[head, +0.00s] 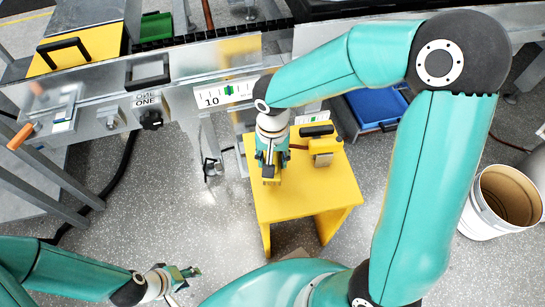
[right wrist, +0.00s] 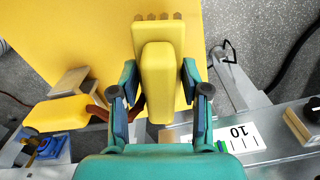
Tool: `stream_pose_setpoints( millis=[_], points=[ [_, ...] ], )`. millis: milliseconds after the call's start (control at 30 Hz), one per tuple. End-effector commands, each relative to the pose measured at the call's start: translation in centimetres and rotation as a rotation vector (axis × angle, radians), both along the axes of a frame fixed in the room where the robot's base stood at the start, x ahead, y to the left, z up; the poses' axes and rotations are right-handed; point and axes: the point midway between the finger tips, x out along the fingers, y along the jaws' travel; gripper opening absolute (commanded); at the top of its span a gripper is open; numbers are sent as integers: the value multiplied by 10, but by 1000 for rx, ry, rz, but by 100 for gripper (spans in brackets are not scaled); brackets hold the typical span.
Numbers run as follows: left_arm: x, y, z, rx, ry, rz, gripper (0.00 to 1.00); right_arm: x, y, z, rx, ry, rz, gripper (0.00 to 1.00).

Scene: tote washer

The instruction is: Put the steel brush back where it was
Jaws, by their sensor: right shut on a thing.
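The steel brush (right wrist: 158,85) shows in the right wrist view as a yellow block with a row of short brown tufts at its far end. My right gripper (right wrist: 157,88) is shut on it, with one finger on each side. In the head view my right gripper (head: 270,168) points down over the yellow stool (head: 290,203), and only a small part of the brush shows below the fingers. I cannot tell whether the brush touches the stool top. My left gripper (head: 188,273) is at the lower left, away from the stool; its jaw opening is unclear.
A yellow piece with a block (head: 323,150) and a black grip (head: 316,130) are on the stool's back right. A steel machine frame (head: 150,85) runs behind. A blue tote (head: 376,108) and a white bucket (head: 500,205) stand right. Floor left of the stool is clear.

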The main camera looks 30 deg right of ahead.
Motion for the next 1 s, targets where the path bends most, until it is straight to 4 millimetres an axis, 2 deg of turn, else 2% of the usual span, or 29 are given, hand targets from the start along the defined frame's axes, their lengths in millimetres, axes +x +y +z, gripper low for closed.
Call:
stream_pose_setpoints(
  millis=[400, 733, 1000],
  points=[
    [0, 0, 0, 0, 0, 0, 40, 0, 0, 0, 0, 0, 0, 0],
    [0, 0, -10, 0, 0, 0, 40, 0, 0, -9, 0, 0, 0, 0],
    [0, 0, -10, 0, 0, 0, 40, 0, 0, -8, 0, 0, 0, 0]
  ],
)
